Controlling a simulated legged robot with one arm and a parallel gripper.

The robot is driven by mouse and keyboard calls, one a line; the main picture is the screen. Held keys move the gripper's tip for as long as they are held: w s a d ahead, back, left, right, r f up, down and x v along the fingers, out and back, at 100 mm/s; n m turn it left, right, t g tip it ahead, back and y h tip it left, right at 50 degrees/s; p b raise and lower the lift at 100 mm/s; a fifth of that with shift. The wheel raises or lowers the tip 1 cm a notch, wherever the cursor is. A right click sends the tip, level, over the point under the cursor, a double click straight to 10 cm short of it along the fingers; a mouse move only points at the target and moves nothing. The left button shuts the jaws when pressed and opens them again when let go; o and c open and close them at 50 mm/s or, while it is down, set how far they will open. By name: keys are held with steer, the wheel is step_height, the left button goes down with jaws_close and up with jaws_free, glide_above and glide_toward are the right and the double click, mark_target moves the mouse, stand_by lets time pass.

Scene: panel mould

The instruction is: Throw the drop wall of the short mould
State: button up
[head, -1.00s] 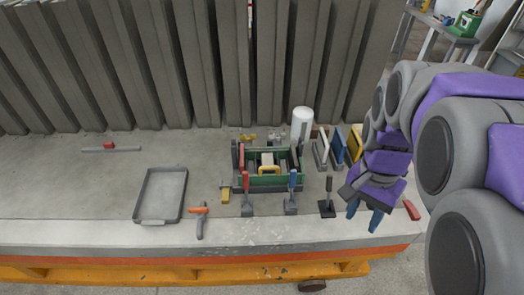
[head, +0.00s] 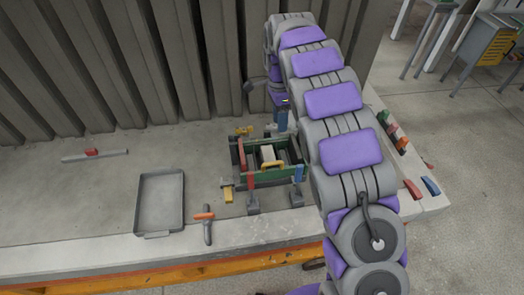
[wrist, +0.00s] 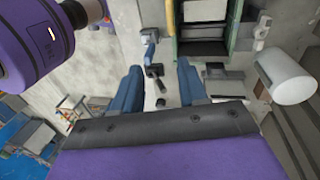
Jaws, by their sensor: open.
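The short mould, a green open box (head: 240,150), stands on the bench with light and yellow blocks inside. A red-handled lever (head: 250,178) and a blue-handled lever (head: 297,174) stand at its front. I cannot tell which of its walls is the drop wall. My gripper (head: 277,118) is open, at the mould's back right in the head view, partly hidden by my arm. The mould's green frame (wrist: 178,40) shows ahead.
A grey tray (head: 159,203) and an orange-handled tool (head: 207,226) lie left of the mould. Tall grey panels (head: 150,65) line the back.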

steer(key=w+a+f, duration=0.1)
steer(key=w+a, duration=0.1)
steer(key=b, duration=0.1)
glide_above(273, 170)
steer(key=shift+m, duration=0.3)
steer(key=f, duration=1.7)
steer(key=shift+w+a+f, duration=0.15)
steer(key=shift+w+a, duration=0.15)
steer(key=shift+w, duration=0.1)
jaws_close()
